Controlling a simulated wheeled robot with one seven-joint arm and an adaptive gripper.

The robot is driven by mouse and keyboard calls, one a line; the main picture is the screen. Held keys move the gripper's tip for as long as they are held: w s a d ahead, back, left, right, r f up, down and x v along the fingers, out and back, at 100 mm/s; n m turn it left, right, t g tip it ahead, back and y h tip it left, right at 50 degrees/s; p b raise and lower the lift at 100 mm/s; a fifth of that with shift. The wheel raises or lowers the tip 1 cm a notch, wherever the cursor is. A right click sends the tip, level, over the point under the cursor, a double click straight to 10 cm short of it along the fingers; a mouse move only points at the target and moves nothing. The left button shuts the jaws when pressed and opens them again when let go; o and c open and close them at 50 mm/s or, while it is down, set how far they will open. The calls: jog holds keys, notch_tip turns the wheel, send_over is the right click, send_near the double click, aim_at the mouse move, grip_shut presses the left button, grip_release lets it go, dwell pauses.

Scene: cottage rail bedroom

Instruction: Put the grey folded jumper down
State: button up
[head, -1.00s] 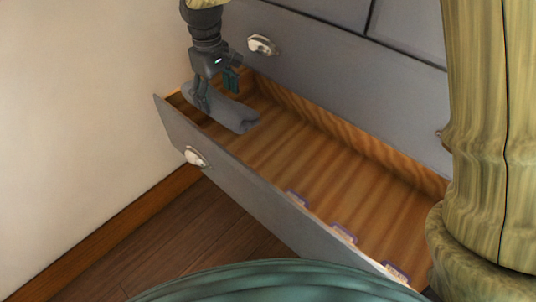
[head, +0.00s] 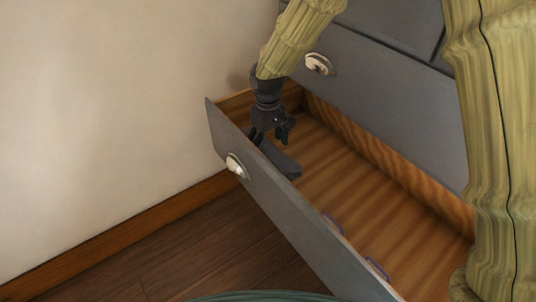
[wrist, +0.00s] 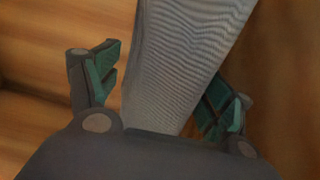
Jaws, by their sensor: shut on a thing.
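The grey folded jumper (head: 282,160) is inside the open drawer (head: 275,205), towards its left end and close behind the front panel. The panel hides part of its lower edge. I cannot tell whether it touches the drawer floor. My gripper (head: 270,136) points down into the drawer, shut on the jumper. In the wrist view the ribbed grey jumper (wrist: 185,65) runs between the two teal-padded fingers (wrist: 160,92).
The drawer's wooden floor (head: 345,185) is bare to the right of the jumper. Small purple-edged pieces (head: 377,268) lie along the inside of the front panel. The grey dresser front (head: 390,100) rises behind, and a cream wall (head: 110,110) stands at left.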

aim_at(268, 139)
notch_tip(268, 139, down, 4)
jog(key=shift+f+b, duration=0.15)
jog(key=shift+b, duration=0.2)
jog(key=o, duration=1.1)
notch_tip(268, 139, up, 12)
jog(key=shift+r+p, duration=0.1)
jog(key=shift+p, duration=0.95)
